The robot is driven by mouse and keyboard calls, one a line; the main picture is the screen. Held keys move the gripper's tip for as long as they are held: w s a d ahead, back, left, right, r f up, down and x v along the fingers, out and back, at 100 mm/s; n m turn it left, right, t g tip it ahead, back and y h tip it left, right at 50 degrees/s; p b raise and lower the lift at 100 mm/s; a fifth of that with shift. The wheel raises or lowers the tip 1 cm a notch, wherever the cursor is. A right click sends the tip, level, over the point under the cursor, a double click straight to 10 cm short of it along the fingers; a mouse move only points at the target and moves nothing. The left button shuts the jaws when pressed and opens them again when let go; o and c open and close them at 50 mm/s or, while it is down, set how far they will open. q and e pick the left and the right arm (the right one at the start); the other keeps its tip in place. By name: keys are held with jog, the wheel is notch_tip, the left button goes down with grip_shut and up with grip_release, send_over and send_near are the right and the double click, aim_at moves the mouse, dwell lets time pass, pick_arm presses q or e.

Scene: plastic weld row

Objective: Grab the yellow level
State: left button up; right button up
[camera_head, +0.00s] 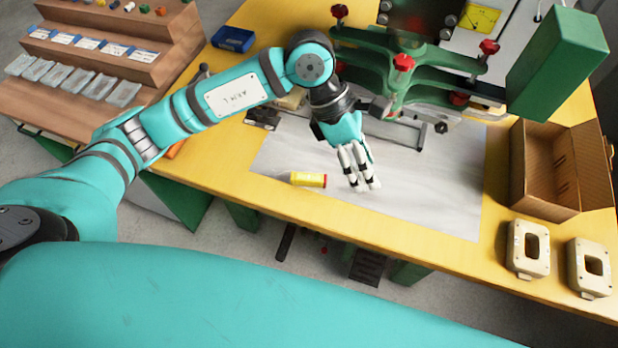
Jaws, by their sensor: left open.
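The yellow level (309,180) is a small yellow bar with a red end on its right side. It lies on the grey mat near the front edge of the yellow table. My left gripper (365,187) is above the mat, just to the right of the level. Its white fingers point down toward the front, apart from the level and with nothing in them. My right gripper is not in view.
A green machine with red knobs (403,62) stands behind the gripper. An open cardboard box (544,206) and two cream plastic parts (528,249) are at the right. A blue bin (233,39) sits at the back left. The grey mat (440,205) is clear right of the gripper.

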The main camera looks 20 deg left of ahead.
pick_arm(q)
jog(key=w+a+t+y, duration=0.2)
jog(key=w+a+y, duration=0.35)
jog(key=a, duration=0.65)
jog(key=p, duration=0.2)
send_over(308, 176)
jog(key=shift+y, duration=0.45)
notch_tip(308, 176, down, 11)
jog(key=shift+d+f, duration=0.1)
jog(key=shift+f, duration=0.65)
notch_tip(308, 176, down, 4)
jog(key=shift+s+f+p, duration=0.1)
jog(key=shift+f+p, duration=0.05)
jog(key=shift+p, duration=0.7)
jog(key=shift+f, duration=0.45)
grip_shut()
